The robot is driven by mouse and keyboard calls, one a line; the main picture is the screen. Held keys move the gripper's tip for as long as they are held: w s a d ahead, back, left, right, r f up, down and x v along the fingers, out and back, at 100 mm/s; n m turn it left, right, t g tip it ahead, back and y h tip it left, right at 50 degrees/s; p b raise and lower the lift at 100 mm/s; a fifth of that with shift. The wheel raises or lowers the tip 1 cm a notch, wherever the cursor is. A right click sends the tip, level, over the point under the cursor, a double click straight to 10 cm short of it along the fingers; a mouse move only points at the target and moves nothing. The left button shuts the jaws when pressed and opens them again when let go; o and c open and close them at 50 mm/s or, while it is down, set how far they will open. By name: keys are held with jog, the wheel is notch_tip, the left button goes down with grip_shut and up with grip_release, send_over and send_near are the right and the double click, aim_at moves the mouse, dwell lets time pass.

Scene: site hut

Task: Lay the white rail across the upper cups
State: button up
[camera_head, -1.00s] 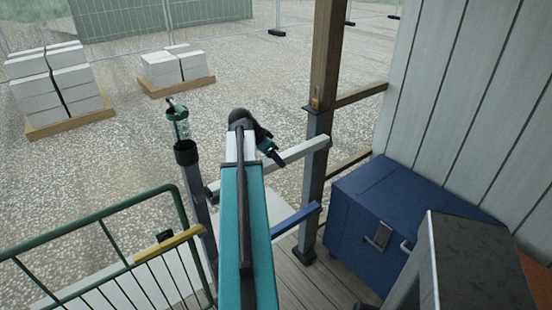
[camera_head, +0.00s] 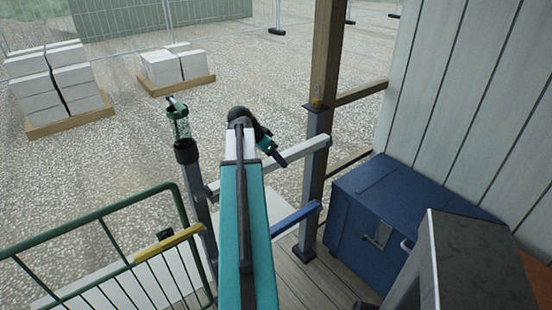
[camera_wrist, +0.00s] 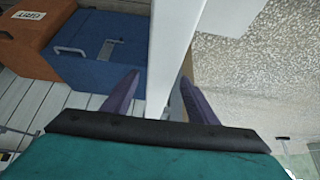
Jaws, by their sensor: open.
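The white rail (camera_head: 297,154) spans between the grey left post (camera_head: 203,215) and the right post (camera_head: 316,165), above the blue rail (camera_head: 297,219). Its right end is at a bracket on the right post; its left end is near the left post, partly hidden by my arm. The cups are too small to see whether the rail is fully seated. My gripper (camera_head: 280,158) is at the rail's middle. In the wrist view the white rail (camera_wrist: 173,45) runs between my two open dark fingers (camera_wrist: 160,92), with a gap visible on the left.
A blue chest (camera_head: 385,215) stands against the hut wall on the right. A lantern-like green device (camera_head: 179,125) tops the left post. Block pallets stand on the gravel beyond.

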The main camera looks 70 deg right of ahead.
jog(key=b+v, duration=0.2)
jog(key=v, duration=1.1)
jog(key=shift+r+b, duration=0.25)
jog(key=shift+b, duration=0.1)
dwell(0.8)
